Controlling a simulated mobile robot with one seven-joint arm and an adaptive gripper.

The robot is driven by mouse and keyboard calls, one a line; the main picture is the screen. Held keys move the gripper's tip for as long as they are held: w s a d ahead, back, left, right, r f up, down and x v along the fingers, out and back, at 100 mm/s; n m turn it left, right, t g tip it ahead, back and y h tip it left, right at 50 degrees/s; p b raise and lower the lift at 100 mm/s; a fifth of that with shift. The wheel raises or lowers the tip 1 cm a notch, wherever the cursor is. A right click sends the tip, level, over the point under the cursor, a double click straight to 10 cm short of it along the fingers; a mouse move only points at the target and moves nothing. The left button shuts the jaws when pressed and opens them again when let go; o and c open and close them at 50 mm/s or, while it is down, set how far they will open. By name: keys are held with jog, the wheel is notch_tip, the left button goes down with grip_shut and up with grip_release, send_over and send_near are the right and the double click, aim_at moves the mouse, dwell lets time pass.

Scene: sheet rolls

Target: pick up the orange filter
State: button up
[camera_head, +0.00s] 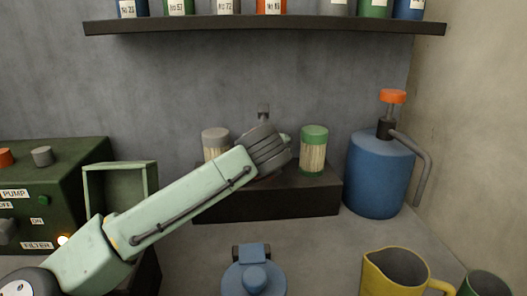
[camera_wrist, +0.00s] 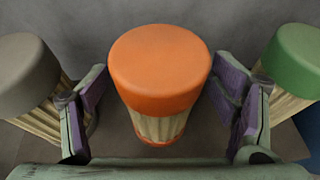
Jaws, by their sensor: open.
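The orange filter (camera_wrist: 160,70) stands upright in the wrist view, with an orange cap, a pleated cream body and an orange base rim. My gripper (camera_wrist: 162,105) is open, with one purple-padded finger on each side of the filter and a visible gap to each. In the head view my arm and wrist hide the orange filter. My gripper is mostly hidden there too, behind my wrist at the dark block.
A grey-capped filter (camera_head: 215,138) and a green-capped filter (camera_head: 313,150) stand either side on the dark block (camera_head: 270,205). A blue tank (camera_head: 378,175) stands right. A shelf (camera_head: 265,26) with cans hangs above. A yellow jug (camera_head: 390,275) and blue-lidded item (camera_head: 254,277) are in front.

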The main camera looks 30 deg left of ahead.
jog(key=shift+c, duration=0.5)
jog(key=c, duration=1.4)
